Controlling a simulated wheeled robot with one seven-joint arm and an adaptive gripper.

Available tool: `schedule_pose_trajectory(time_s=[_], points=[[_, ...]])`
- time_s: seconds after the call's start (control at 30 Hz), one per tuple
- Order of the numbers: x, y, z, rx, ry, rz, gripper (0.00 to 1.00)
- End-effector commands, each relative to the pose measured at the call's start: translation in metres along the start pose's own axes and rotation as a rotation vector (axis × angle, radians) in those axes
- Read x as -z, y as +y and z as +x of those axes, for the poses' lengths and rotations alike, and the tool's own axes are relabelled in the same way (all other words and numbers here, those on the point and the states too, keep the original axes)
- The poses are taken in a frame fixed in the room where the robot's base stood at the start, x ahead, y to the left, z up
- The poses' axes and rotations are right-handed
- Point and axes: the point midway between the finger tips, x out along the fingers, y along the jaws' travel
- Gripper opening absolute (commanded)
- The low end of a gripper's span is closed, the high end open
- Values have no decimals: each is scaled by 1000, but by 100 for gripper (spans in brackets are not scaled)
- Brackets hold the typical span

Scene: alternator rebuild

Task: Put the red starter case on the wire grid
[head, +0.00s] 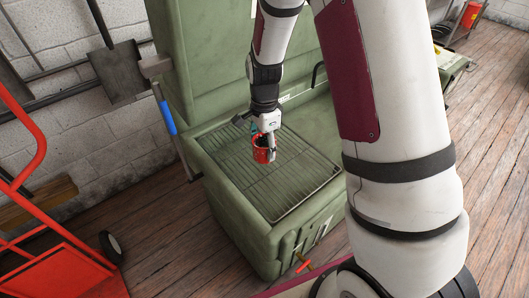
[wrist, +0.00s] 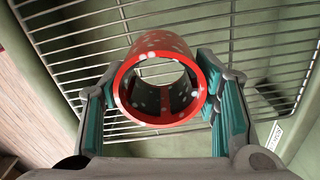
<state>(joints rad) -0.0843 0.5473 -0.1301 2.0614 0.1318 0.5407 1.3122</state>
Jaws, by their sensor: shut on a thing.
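The red starter case (head: 261,154) is a short open cylinder, red with pale speckles. It also shows in the wrist view (wrist: 159,45), where its open end faces the camera. My gripper (head: 266,148) is shut on it, with a teal-padded finger on each side in the wrist view (wrist: 160,95). The wire grid (head: 296,184) lies across the open top of a green cabinet; its bars also show behind the case in the wrist view (wrist: 262,38). The case is over the grid. I cannot tell whether it touches the bars.
The green cabinet (head: 240,222) has a raised lid (head: 213,60) behind the grid. A red hand truck (head: 40,240) stands at the left. A bench with a red can (head: 470,15) is at the far right. The grid around the case is clear.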

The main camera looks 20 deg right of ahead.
Motion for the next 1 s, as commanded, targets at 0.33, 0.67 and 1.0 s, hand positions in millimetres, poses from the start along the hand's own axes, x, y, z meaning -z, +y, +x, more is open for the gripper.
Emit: schedule_pose_trajectory(time_s=[0.33, 0.67, 1.0], points=[[0, 0, 33, 0, 0, 1, 0], [0, 0, 36, 1, 0, 0, 0], [0, 0, 37, 0, 0, 0, 75]])
